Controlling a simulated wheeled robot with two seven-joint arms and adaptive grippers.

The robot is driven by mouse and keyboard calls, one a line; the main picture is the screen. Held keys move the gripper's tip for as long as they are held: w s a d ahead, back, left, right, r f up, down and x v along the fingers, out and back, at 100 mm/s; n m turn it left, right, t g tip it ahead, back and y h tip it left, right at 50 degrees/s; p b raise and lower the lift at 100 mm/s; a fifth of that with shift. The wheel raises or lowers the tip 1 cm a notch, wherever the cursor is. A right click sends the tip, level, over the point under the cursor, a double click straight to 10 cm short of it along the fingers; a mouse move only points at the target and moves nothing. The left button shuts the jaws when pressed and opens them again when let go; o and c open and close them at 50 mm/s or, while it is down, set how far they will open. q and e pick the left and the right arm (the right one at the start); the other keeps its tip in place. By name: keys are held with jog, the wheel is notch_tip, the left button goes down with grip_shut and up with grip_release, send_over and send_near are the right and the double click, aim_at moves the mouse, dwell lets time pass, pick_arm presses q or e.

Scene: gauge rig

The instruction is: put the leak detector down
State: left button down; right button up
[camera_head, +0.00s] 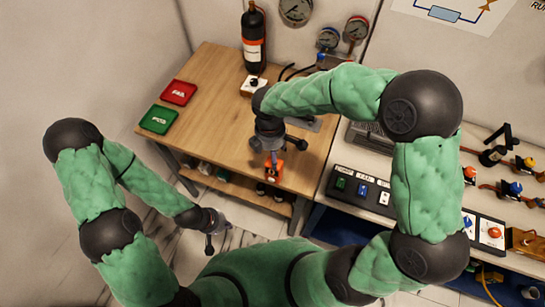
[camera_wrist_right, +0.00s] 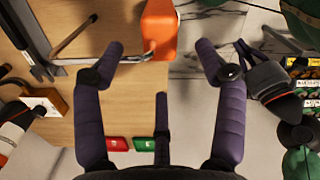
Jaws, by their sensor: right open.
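The leak detector appears to be the orange device (camera_head: 273,171) at the wooden table's front edge, below my right gripper (camera_head: 271,151). In the right wrist view the orange body (camera_wrist_right: 160,25) is between and beyond the spread fingers of my right gripper (camera_wrist_right: 160,50), with gaps to both sides. My right gripper is open; its arm hides part of the table in the head view. My left gripper (camera_head: 217,237) hangs low, in front of the table, with its fingers apart and nothing visible between them.
The wooden table (camera_head: 205,75) holds a red tray (camera_head: 178,92), a green tray (camera_head: 159,119) and a black bottle (camera_head: 253,40). Gauges (camera_head: 296,10) are on the wall. A switch panel (camera_head: 362,188) and valves are on the right bench. The table's left middle is clear.

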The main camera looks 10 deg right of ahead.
notch_tip(320, 180, up, 6)
jog(key=shift+r+p, duration=0.2)
jog(key=shift+p, duration=0.15)
jog(key=shift+a, duration=0.1)
dwell(1.3)
